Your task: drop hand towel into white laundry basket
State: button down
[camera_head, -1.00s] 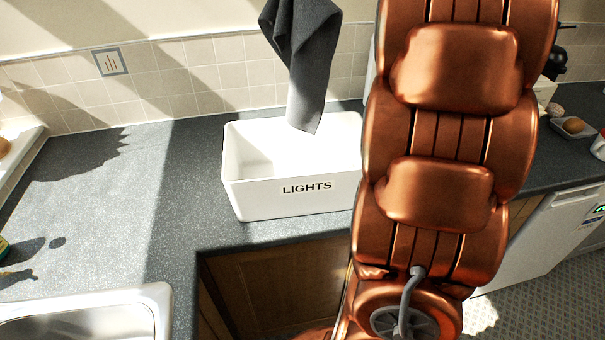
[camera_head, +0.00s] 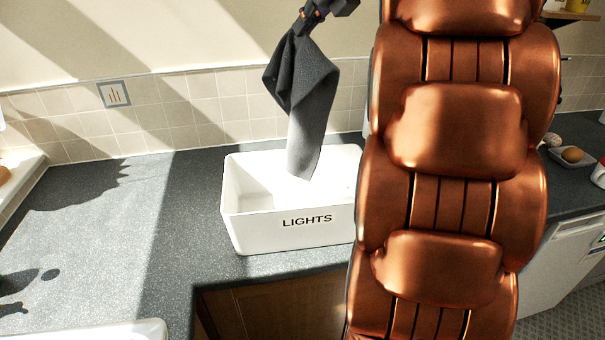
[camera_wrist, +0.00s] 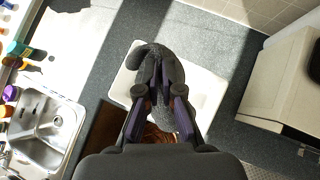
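The dark grey hand towel (camera_head: 305,95) hangs from my gripper (camera_head: 308,18) above the white laundry basket (camera_head: 290,232). The basket is a rectangular open tub marked LIGHTS on the counter. The towel's lower end hangs at the basket's opening, in front of its inner back wall. In the wrist view my gripper (camera_wrist: 160,95) is closed on the bunched towel (camera_wrist: 166,68), with the white basket (camera_wrist: 207,88) below it. The basket's right end is hidden behind my copper arm in the head view.
The grey counter (camera_head: 110,230) is clear left of the basket. A steel sink (camera_wrist: 45,125) lies at the left with several bottles beside it. The tiled wall (camera_head: 190,105) stands close behind the basket. A small tray with food (camera_head: 572,157) sits far right.

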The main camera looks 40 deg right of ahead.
notch_tip(320, 180, down, 33)
jog(key=b, duration=0.4)
jog(key=shift+r, duration=0.2)
dwell(0.9)
jog(key=c, duration=1.3)
grip_release()
jog(key=shift+o, duration=0.3)
jog(key=o, duration=0.6)
jog(key=shift+c, duration=0.2)
